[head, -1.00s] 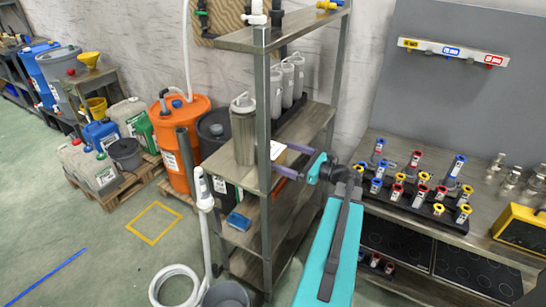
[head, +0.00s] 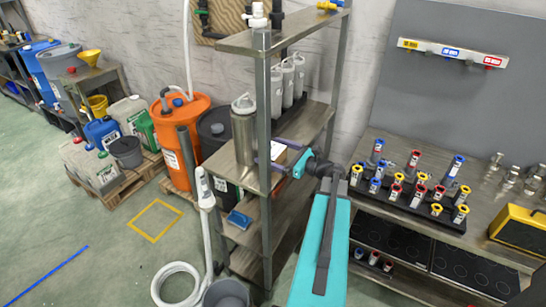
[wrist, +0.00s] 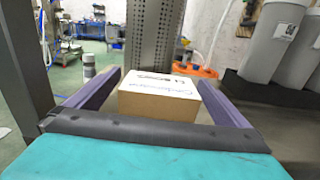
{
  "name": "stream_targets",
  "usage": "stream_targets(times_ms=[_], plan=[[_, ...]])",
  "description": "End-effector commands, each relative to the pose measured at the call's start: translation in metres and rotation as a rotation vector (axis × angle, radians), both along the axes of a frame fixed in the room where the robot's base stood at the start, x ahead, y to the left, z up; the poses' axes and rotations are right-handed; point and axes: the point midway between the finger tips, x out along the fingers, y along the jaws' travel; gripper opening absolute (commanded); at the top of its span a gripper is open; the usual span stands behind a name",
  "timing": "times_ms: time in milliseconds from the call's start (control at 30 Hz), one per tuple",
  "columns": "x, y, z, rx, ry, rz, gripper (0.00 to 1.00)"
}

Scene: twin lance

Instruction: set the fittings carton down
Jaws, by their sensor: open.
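The fittings carton (wrist: 158,104) is a small brown box with a pale, written-on top. In the wrist view it sits upright between the two purple fingers of my gripper (wrist: 160,80), with a visible gap on each side. My gripper is open around it and not clamped on it. In the head view a small part of the carton (head: 279,152) shows at the middle shelf board (head: 225,165) of the metal rack, partly hidden by the fingers and the rack post. I cannot see its underside.
The rack's front post (head: 264,130) stands close to my gripper. A steel canister (head: 243,135) stands left of the post, and grey bottles (head: 290,78) stand farther back on the same board. The workbench (head: 440,225) with coloured fittings is at the right.

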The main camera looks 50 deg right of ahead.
Motion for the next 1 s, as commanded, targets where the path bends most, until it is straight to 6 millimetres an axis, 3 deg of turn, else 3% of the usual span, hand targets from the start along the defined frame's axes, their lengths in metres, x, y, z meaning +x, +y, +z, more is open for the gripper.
stream_targets(times_ms=[167,500,1000], plan=[[-0.0002,-0.0003,0.0002,0.0,0.0,0.0,1.0],[-0.0006,-0.0006,0.0009,0.0,-0.002,-0.001,0.43],[-0.0009,-0.0007,0.0098,-0.001,-0.002,-0.001,0.43]])
